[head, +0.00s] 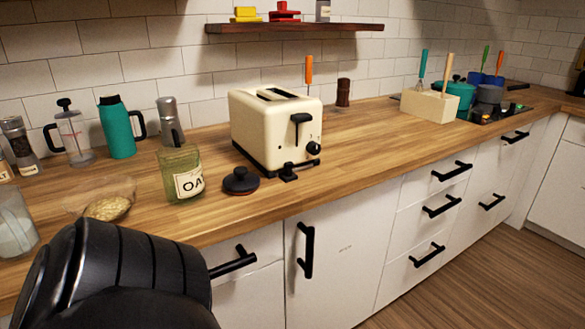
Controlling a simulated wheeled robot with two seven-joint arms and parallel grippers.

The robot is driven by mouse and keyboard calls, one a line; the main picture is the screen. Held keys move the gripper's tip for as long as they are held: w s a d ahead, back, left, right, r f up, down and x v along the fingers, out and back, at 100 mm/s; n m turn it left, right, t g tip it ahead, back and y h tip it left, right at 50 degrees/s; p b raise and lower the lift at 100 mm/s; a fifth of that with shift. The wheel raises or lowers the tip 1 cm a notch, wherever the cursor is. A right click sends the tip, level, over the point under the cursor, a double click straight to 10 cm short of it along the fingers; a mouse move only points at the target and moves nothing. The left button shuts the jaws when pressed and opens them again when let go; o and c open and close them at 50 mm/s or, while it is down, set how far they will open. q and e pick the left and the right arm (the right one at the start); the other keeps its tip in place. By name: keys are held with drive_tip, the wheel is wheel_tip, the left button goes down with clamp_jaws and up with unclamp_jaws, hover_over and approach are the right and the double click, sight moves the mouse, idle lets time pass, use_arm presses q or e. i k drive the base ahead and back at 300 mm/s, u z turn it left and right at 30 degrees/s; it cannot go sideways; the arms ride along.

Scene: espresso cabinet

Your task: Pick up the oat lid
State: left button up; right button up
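The oat lid (240,181) is a dark round lid with a raised knob. It lies on the wooden counter in front of the cream toaster. The oat jar (180,172) is greenish glass with a white label, part of which reads "OA". It stands open just left of the lid, with a small gap between them. A large black part of my own arm fills the lower left of the head view, in front of the counter edge. No gripper fingers show in this view, so what they hold is hidden.
The toaster (276,128) stands close behind the lid, with a small black piece (288,172) at its front. A clear bag of oats (107,206) lies left of the jar. A teal flask (117,127) and French press (73,133) stand behind.

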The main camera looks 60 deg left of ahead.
sight(243, 182)
drive_tip(key=i, duration=2.25)
drive_tip(key=u, duration=4.45)
